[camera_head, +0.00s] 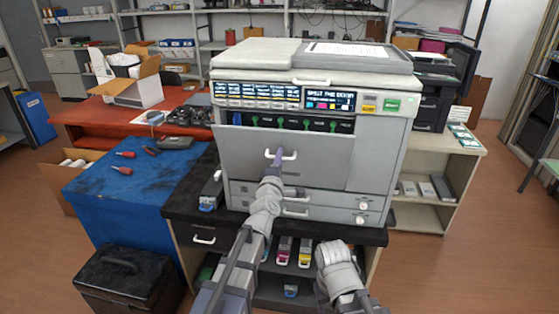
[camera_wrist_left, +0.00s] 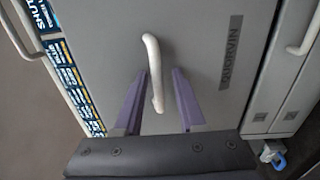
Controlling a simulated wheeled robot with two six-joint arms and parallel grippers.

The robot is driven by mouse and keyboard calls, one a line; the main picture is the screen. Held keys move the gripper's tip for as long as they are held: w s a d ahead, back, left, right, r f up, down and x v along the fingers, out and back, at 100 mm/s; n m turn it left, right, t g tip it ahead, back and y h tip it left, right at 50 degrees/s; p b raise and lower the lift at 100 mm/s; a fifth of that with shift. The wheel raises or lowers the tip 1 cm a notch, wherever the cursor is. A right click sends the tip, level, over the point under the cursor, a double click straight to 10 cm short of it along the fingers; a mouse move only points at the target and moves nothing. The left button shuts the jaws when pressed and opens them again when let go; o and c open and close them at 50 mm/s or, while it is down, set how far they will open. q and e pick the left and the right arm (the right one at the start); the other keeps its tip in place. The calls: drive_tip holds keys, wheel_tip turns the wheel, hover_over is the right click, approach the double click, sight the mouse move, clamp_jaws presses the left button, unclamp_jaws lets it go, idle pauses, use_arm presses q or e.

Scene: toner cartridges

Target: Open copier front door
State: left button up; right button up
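The copier (camera_head: 378,150) is a big light grey machine on a dark-topped stand. Its front door (camera_head: 240,150) leans out a little at the top, and a dark inside with green levers (camera_head: 307,124) shows above its edge. My left gripper (camera_head: 275,166) is at the door's white handle (camera_head: 288,155). In the left wrist view, the handle (camera_wrist_left: 152,55) stands between my two purple fingers (camera_wrist_left: 160,85), with a gap on each side, so the gripper is open around it. My right arm shows low in the head view, but its fingers do not show.
Below the door are drawers with handles (camera_head: 295,212). Colored cartridges (camera_head: 305,252) lie on the stand's lower shelf. A blue-covered table (camera_head: 115,190) with tools and a black case (camera_head: 130,277) are at the left. Shelving with a printer stands at the right. Floor shows at the far right.

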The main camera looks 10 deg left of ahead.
use_arm(q)
drive_tip(key=o, duration=0.5)
drive_tip(key=s+f+b, duration=0.1)
drive_tip(key=s, duration=0.2)
drive_tip(key=s+f+b, duration=0.1)
drive_tip(key=s, duration=0.2)
drive_tip(key=s+f+b, duration=0.1)
drive_tip(key=s, duration=0.3)
drive_tip(key=shift+a, duration=0.1)
use_arm(e)
drive_tip(key=f, duration=0.1)
drive_tip(key=s+f, duration=0.1)
drive_tip(key=f, duration=0.1)
drive_tip(key=shift+s+d, duration=0.25)
drive_tip(key=shift+s, duration=0.1)
